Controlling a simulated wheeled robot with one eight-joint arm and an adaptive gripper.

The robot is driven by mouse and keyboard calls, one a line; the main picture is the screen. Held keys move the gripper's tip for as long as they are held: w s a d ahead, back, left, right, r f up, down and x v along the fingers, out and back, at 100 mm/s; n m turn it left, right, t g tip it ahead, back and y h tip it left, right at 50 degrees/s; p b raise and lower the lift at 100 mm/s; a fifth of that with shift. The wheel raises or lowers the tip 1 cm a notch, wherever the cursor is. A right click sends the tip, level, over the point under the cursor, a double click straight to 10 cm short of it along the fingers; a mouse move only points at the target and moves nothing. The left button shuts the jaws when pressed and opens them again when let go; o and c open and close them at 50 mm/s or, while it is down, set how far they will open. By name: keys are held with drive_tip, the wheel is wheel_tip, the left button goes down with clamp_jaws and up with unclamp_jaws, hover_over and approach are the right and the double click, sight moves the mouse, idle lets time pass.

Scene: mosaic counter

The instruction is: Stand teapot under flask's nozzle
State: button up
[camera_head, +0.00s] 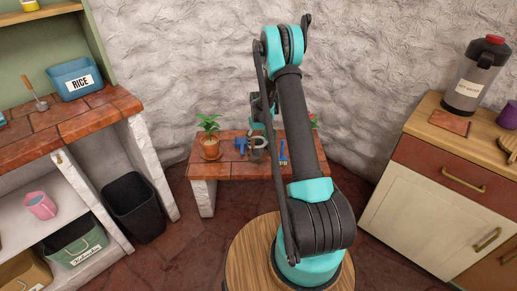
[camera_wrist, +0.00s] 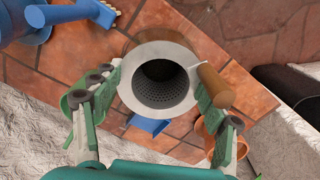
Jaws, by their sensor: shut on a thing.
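The teapot (camera_wrist: 180,50) appears in the wrist view from above as a grey round pot with a pale rim, an open mouth and a dotted strainer-like inside. A brown side handle (camera_wrist: 216,87) sticks out to its right. My gripper (camera_wrist: 157,88) is shut on the teapot, with one finger on each side of it. In the head view my gripper (camera_head: 259,142) is at the low brick bench, largely behind my arm. The flask (camera_head: 477,78), grey with a red top and a label, stands on the right counter. Its nozzle is not clear.
A reddish tile (camera_head: 449,121) lies in front of the flask, with a purple cup (camera_head: 508,114) to its right. On the bench (camera_head: 230,169) stand a potted plant (camera_head: 210,146), a blue object (camera_head: 241,145) and a blue brush (camera_head: 283,152). Floor separates bench and counter.

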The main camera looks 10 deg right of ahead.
drive_tip(key=shift+f, duration=2.05)
drive_tip(key=o, duration=1.9)
drive_tip(key=shift+f, duration=0.1)
drive_tip(key=shift+c, duration=0.2)
